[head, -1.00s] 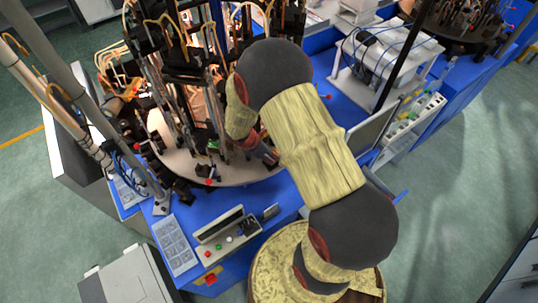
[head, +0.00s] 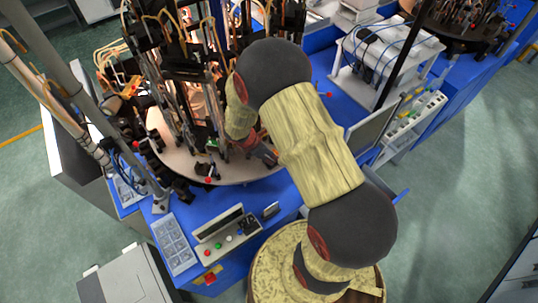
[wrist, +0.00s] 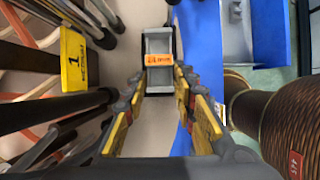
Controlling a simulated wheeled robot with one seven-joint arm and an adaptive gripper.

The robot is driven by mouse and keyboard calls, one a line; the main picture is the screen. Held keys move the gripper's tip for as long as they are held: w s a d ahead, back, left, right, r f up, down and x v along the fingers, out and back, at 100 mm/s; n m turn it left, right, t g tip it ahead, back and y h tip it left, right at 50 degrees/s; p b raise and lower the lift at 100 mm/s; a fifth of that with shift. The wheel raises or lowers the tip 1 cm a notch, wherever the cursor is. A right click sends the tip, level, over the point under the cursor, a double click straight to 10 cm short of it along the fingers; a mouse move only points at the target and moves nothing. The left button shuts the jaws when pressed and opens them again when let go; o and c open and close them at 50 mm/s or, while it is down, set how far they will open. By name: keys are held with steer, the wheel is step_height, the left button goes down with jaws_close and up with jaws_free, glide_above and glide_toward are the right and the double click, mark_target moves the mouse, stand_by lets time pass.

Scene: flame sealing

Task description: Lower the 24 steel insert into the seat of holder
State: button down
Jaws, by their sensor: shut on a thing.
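The 24 steel insert (wrist: 158,47) is a grey, box-like piece with an orange label reading 24 mm, at the upper middle of the wrist view. My gripper (wrist: 158,82) is shut on it, with one yellow-and-grey finger on each side. A dark frame (wrist: 146,93) borders the insert; I cannot tell whether it is the holder or part of the insert, nor whether the insert is seated. In the head view my arm hides most of the gripper and the insert, over the round table's right side.
A yellow tag marked 1 (wrist: 74,60) stands left of the insert, among dark rods. In the head view the pale round table (head: 178,167) carries dark fixtures and hoses close to my arm. A control box (head: 224,237) sits on the blue bench in front.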

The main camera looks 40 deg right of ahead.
steer(key=shift+f+b, duration=0.35)
steer(key=shift+f, duration=0.05)
stand_by(0.4)
steer(key=c, duration=1.5)
jaws_free()
steer(key=shift+o, duration=0.6)
steer(key=shift+r, duration=0.15)
steer(key=shift+r+p, duration=1.85)
steer(key=shift+r, duration=0.3)
steer(key=v, duration=1.2)
